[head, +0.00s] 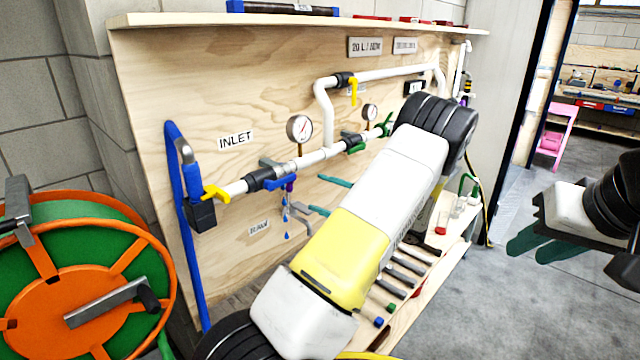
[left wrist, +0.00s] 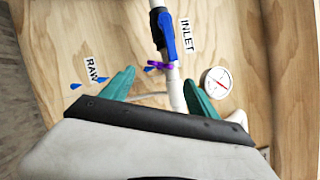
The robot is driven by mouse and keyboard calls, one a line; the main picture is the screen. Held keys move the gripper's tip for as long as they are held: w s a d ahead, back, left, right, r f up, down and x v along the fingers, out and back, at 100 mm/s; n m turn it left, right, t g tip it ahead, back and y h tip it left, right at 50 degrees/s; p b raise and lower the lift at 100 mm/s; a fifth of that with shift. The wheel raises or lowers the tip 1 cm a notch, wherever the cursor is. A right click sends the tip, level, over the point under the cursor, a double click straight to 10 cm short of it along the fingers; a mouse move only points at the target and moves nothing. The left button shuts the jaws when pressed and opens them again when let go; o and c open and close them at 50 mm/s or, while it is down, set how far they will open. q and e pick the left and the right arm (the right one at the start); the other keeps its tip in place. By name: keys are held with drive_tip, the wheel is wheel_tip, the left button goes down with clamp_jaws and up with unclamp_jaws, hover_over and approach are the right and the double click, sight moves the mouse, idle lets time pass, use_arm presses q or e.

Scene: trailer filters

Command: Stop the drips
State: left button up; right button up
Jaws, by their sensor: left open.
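A white pipe (head: 315,158) runs across the plywood panel, with a yellow-handled valve (head: 215,193) at the INLET end and a blue-handled valve (head: 281,181) beside it. A small purple part (head: 290,187) hangs under the blue handle; it also shows in the left wrist view (left wrist: 160,66). Blue drops (head: 286,219) hang below it near the RAW label; drops also show in the left wrist view (left wrist: 76,87). My left gripper (head: 327,195) is open and empty, its teal fingers pointing at the panel. In its wrist view (left wrist: 160,92) the purple part lies between and beyond the fingertips. My right gripper (head: 532,242) is at the right, away from the panel.
Two gauges (head: 299,128) and a yellow-handled upper valve (head: 353,88) are on the piping. An orange and green hose reel (head: 75,290) stands at left. A lower shelf (head: 455,243) holds tools, partly hidden by my left arm. Open floor lies at right.

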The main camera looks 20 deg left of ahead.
use_arm(q)
drive_tip(key=a+r, duration=0.1)
drive_tip(key=a, duration=0.6)
drive_tip(key=shift+w+a, duration=0.15)
drive_tip(key=shift+a, duration=0.15)
drive_tip(key=shift+r, duration=0.1)
drive_tip(key=c, duration=1.4)
drive_tip(key=shift+o, duration=0.2)
drive_tip(key=shift+m, duration=0.4)
drive_tip(key=m+t, duration=0.2)
drive_tip(key=m, duration=0.3)
drive_tip(key=m+t, duration=0.2)
drive_tip(key=m, duration=0.3)
drive_tip(key=m+t+y, duration=0.1)
drive_tip(key=m+t, duration=0.2)
drive_tip(key=m, duration=0.2)
drive_tip(key=shift+s+a+f, duration=0.1)
drive_tip(key=shift+s+f, duration=0.2)
drive_tip(key=shift+s, duration=0.05)
drive_tip(key=shift+m, duration=0.3)
